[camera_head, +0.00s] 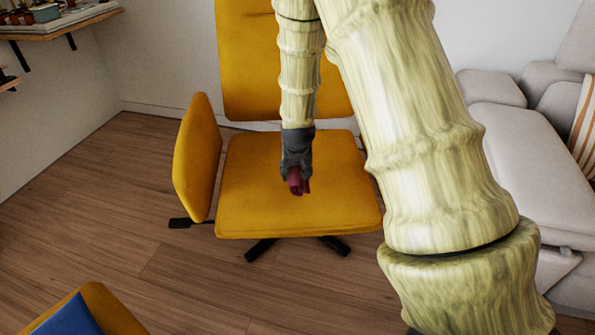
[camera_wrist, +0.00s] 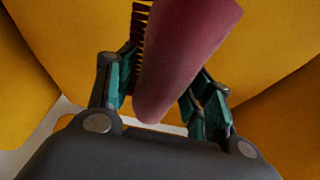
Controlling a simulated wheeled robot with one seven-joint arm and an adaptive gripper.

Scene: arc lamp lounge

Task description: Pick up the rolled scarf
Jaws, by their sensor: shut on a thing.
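The rolled scarf (camera_head: 298,183) is dark red and shows as a small roll at the tip of my gripper (camera_head: 296,172), over the seat of the yellow chair (camera_head: 250,195). In the wrist view the scarf (camera_wrist: 185,50) runs up from between the fingers, with a dark fringe along its left side. My gripper (camera_wrist: 165,100) is shut on it, with green-padded fingers on either side. The head view does not make clear whether the scarf touches the seat or hangs above it. My gripper's dark body hides part of the scarf.
The chair's armrest (camera_head: 197,158) stands left of the seat and its backrest (camera_head: 245,60) behind. A pale sofa (camera_head: 505,130) is at the right. A wall shelf (camera_head: 60,28) is at the upper left. Another yellow seat with a blue cushion (camera_head: 70,318) is at the lower left.

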